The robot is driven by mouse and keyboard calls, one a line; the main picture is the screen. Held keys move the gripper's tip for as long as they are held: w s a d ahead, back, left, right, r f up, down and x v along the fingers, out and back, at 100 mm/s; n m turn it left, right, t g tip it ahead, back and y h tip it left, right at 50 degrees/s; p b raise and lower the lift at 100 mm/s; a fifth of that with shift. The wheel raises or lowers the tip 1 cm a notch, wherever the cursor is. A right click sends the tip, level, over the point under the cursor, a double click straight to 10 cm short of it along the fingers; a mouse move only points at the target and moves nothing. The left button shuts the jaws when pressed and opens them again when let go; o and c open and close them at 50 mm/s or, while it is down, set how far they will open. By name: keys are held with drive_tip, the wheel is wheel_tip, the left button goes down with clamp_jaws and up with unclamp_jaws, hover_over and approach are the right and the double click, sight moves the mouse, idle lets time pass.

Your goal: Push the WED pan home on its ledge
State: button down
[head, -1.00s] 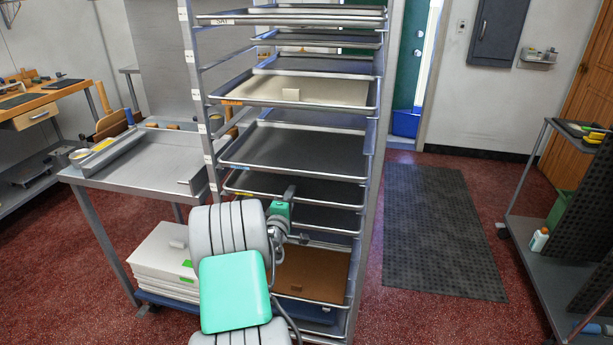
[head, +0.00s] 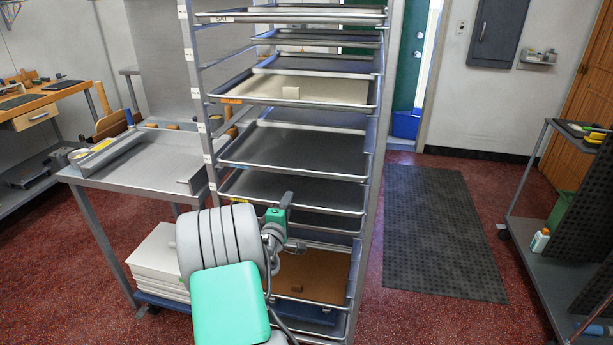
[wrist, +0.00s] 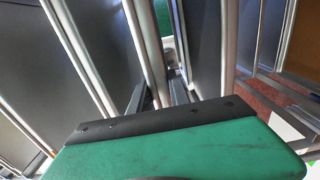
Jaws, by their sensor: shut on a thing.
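The rack holds several grey metal pans on ledges. A dark pan with a yellow tag (head: 300,191) sits at mid-height, its front rim standing out toward me. The tag's lettering is too small to read, so I cannot confirm which pan is WED. My gripper (head: 288,198), with a green body, is shut at the front rim of this pan. The wrist view shows my gripper's dark fingers (wrist: 163,98) around a silver rim (wrist: 147,55); the exact contact is partly hidden. Just above is a pan with a blue tag (head: 295,150).
An orange-tagged pan (head: 240,100) with a pale sheet is higher up. A brown sheet (head: 312,278) lies low in the rack. A steel table (head: 150,170) stands close on the left. The floor with the dark mat (head: 440,230) is clear on the right.

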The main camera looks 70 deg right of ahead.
drive_tip(key=c, duration=1.1)
unclamp_jaws()
drive_tip(key=shift+c, duration=0.2)
drive_tip(key=shift+a+f, duration=0.1)
drive_tip(key=shift+a, duration=0.15)
drive_tip(key=s+a+b, duration=0.1)
drive_tip(key=a+b, duration=0.1)
drive_tip(key=a, duration=0.5)
drive_tip(key=shift+a+b, duration=0.2)
drive_tip(key=shift+b, duration=0.15)
drive_tip(key=shift+s, duration=0.15)
